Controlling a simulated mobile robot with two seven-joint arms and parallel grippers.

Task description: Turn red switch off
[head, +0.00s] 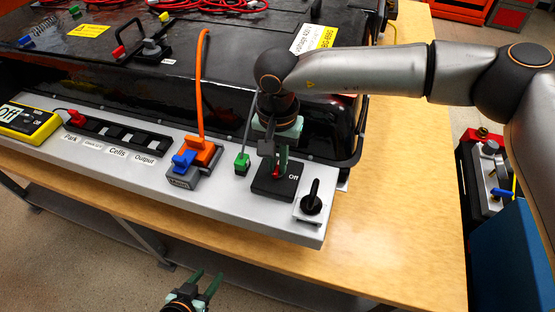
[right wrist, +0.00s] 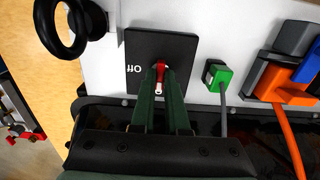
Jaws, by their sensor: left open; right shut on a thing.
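The red switch (head: 276,172) stands on a black plate (head: 264,190) marked "Off", near the right end of the grey panel. In the right wrist view the red switch (right wrist: 160,68) shows between the tips of my green fingers. My right gripper (head: 280,165) comes down from above and is shut on the red switch; the fingers hide part of it. My left gripper (head: 205,284) is open and empty, low in the head view, in front of the table and away from the panel.
A yellow meter (head: 28,122) lies far left. The wooden table (head: 400,200) is clear at right.

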